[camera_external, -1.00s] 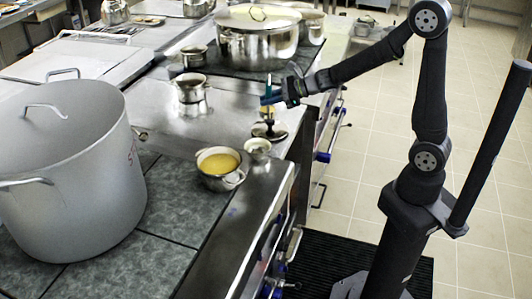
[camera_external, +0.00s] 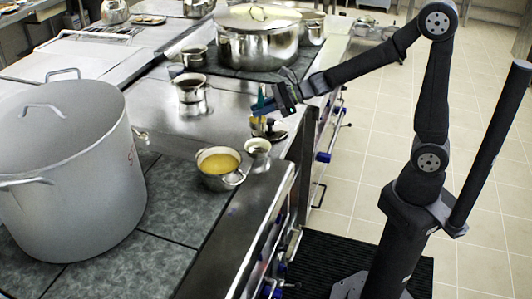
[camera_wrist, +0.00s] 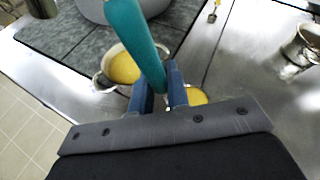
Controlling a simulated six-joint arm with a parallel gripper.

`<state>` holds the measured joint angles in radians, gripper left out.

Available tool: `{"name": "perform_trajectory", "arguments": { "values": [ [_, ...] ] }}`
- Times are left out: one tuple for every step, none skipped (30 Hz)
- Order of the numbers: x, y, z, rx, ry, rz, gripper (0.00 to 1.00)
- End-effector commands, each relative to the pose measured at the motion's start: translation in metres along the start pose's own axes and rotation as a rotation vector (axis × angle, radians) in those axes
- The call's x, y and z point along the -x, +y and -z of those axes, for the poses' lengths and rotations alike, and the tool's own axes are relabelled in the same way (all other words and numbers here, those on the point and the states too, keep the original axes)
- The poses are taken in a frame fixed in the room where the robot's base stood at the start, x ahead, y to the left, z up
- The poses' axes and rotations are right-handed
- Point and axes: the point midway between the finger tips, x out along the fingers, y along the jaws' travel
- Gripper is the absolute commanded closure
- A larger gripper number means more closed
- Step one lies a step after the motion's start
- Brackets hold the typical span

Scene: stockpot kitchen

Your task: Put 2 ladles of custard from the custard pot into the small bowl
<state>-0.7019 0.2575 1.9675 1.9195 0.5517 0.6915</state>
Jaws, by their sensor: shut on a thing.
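The custard pot (camera_external: 232,181), a small metal pot with yellow custard, stands near the counter's front edge. It also shows in the wrist view (camera_wrist: 101,80). The small bowl (camera_external: 258,151) sits just right of it; its contents are too small to tell. My gripper (camera_external: 266,106) is shut on the teal handle of a ladle (camera_wrist: 139,36), over the counter beyond the small bowl.
A large grey stockpot (camera_external: 70,165) stands on the left. A metal pot (camera_external: 191,93) stands further back, and a big lidded pot (camera_external: 257,45) behind it.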

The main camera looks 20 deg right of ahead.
Motion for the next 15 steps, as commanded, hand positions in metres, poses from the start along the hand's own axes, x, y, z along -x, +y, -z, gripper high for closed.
{"name": "perform_trajectory", "arguments": {
  "values": [
    [-0.002, 0.001, 0.004, -0.001, 0.001, 0.000, 1.00],
    [-0.003, 0.001, 0.006, -0.002, 0.001, -0.001, 1.00],
    [-0.004, 0.002, 0.009, -0.001, 0.001, -0.001, 1.00],
    [-0.005, 0.003, 0.012, -0.003, 0.001, -0.001, 1.00],
    [-0.006, 0.004, 0.015, -0.002, 0.001, -0.001, 1.00],
    [-0.008, 0.004, 0.018, -0.003, 0.001, 0.000, 1.00],
    [-0.009, 0.005, 0.021, -0.001, 0.001, 0.000, 1.00],
    [-0.009, 0.005, 0.023, -0.004, 0.000, 0.000, 1.00],
    [-0.009, 0.000, 0.020, -0.027, -0.003, -0.007, 1.00],
    [-0.008, -0.002, 0.020, -0.043, -0.003, -0.014, 1.00],
    [-0.008, -0.003, 0.019, -0.060, -0.003, -0.022, 1.00],
    [-0.008, -0.005, 0.019, -0.083, -0.002, -0.032, 1.00],
    [-0.007, -0.007, 0.018, -0.100, -0.001, -0.038, 1.00],
    [-0.007, -0.009, 0.018, -0.118, -0.002, -0.046, 1.00],
    [-0.007, -0.011, 0.017, -0.142, -0.003, -0.056, 1.00]
  ]
}}
